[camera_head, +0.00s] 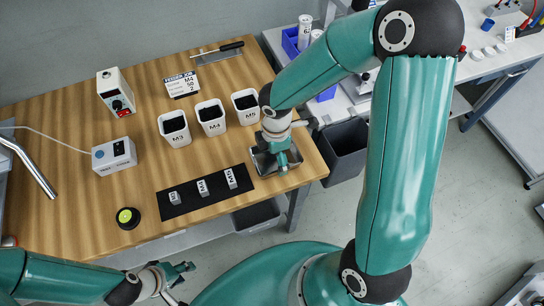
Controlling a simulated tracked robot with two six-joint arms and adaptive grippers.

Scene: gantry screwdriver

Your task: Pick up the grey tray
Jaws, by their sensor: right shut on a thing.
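The grey tray (262,163) lies at the right end of the wooden table, close to its front right corner. My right gripper (282,160) reaches down from above and is shut on the tray; the gripper and wrist hide part of it. From this view I cannot tell whether the tray is lifted off the table. My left gripper (186,282) is in front of the table's front edge, away from the tray, with its fingers apart and nothing between them.
White bins marked M3 (175,139), M4 (212,128) and M5 (246,117) stand left of and behind the tray. A black mat (213,197) with small labelled blocks lies to its left. A dark bin (346,150) stands right of the table.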

